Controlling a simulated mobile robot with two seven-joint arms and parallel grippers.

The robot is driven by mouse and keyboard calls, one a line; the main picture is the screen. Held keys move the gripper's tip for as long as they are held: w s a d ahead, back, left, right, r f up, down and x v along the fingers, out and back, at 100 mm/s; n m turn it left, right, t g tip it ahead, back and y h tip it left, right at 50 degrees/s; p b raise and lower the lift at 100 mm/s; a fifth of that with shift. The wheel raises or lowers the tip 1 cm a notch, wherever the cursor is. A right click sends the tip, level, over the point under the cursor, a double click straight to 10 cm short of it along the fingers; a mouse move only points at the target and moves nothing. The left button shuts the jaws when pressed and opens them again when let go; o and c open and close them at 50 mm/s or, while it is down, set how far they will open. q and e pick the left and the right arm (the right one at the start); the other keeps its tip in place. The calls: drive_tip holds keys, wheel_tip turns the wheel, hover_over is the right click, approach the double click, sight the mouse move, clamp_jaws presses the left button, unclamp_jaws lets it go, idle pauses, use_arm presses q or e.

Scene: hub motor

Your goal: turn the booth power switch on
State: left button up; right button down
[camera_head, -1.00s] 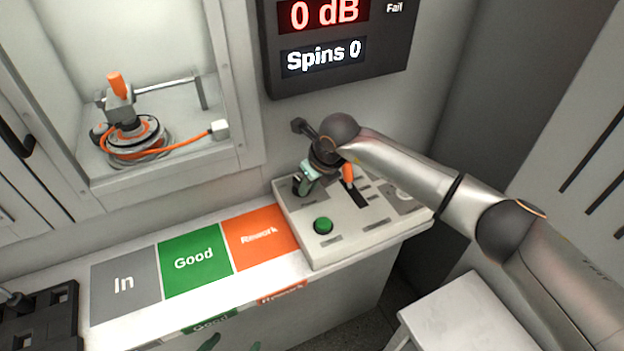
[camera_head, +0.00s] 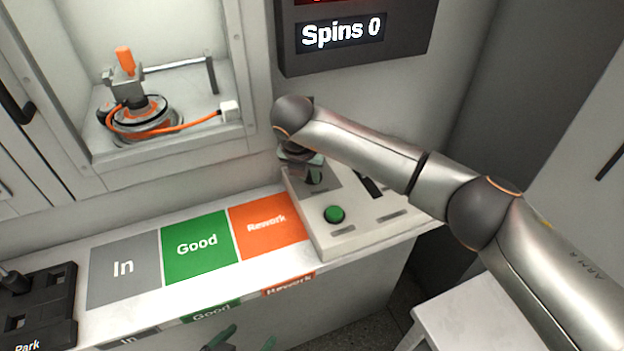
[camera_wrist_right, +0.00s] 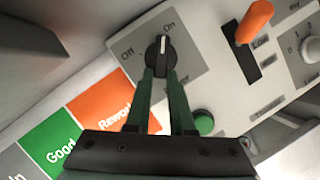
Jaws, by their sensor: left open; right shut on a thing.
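The booth power switch is a black rotary knob (camera_wrist_right: 161,58) with a white pointer line, on a grey plate marked Off and On. In the right wrist view the line points up, towards the On label. My right gripper (camera_wrist_right: 162,75) has its green fingers shut on the knob, one on each side. In the head view this gripper (camera_head: 316,176) is at the left end of the control panel (camera_head: 345,240), and my arm mostly hides the knob. My left gripper (camera_head: 243,338) shows only its green fingertips, apart and empty, at the bottom edge.
A green button (camera_head: 334,214) sits close to the switch, and an orange lever (camera_wrist_right: 255,20) stands beyond it. In, Good and Rework (camera_head: 266,225) mats lie left of the panel. A motor (camera_head: 143,116) with an orange cable sits in the booth. A display (camera_head: 352,35) reads Spins 0.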

drive_tip(key=shift+w+a+m+h+b, duration=0.1)
drive_tip(key=shift+a+m+h+b, duration=0.15)
drive_tip(key=shift+m+b, duration=0.4)
drive_tip(key=shift+m, duration=0.25)
drive_tip(key=c, duration=0.8)
unclamp_jaws()
drive_tip(key=shift+r, duration=0.15)
drive_tip(key=p+v, duration=0.1)
drive_tip(key=v, duration=1.1)
drive_tip(key=shift+a+r, duration=0.1)
drive_tip(key=shift+r, duration=0.05)
